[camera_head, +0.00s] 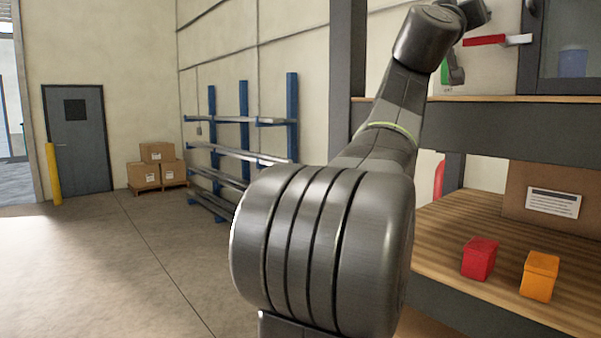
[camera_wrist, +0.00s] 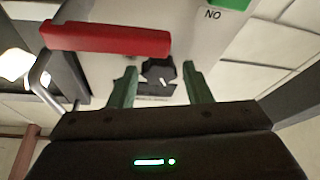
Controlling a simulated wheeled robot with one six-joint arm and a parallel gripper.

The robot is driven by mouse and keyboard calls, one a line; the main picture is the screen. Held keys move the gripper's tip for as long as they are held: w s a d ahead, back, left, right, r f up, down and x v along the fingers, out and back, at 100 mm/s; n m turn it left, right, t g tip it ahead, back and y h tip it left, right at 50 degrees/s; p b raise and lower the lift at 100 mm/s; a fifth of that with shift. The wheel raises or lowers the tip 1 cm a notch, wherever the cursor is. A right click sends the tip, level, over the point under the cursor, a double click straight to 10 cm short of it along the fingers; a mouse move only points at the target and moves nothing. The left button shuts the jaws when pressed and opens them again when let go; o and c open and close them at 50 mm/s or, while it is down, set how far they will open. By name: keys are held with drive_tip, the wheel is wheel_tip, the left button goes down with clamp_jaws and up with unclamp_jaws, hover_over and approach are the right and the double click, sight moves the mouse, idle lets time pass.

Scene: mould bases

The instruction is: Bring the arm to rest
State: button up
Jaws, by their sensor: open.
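My arm rises from the lower middle of the head view to the upper right, with its far end near the top edge. In the wrist view my gripper (camera_wrist: 159,68) has two green fingers spread apart. They are open, and I see nothing held between them. A dark shape (camera_wrist: 160,76) shows beyond the gap on a pale surface, at a distance I cannot tell. A red block (camera_head: 479,258) and an orange block (camera_head: 540,276) stand side by side on the wooden shelf (camera_head: 450,225), well below the arm's end.
A red bar (camera_wrist: 105,40) lies across the upper left of the wrist view. An upper shelf (camera_head: 500,99) and a dark post (camera_head: 347,80) stand close to the arm. A blue rack (camera_head: 244,120) and cardboard boxes (camera_head: 143,173) are farther back. The floor at left is clear.

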drive_tip(key=shift+w+a+m+g+h+b, duration=0.1)
drive_tip(key=shift+m+g+h+b, duration=0.45)
drive_tip(key=shift+m, duration=1.05)
drive_tip(key=shift+w+m+g+h+b, duration=0.1)
drive_tip(key=shift+m+g+h+b, duration=0.15)
drive_tip(key=shift+m+g+h, duration=0.9)
drive_tip(key=shift+s+m+y, duration=0.1)
drive_tip(key=shift+m+y, duration=0.3)
drive_tip(key=shift+m, duration=0.25)
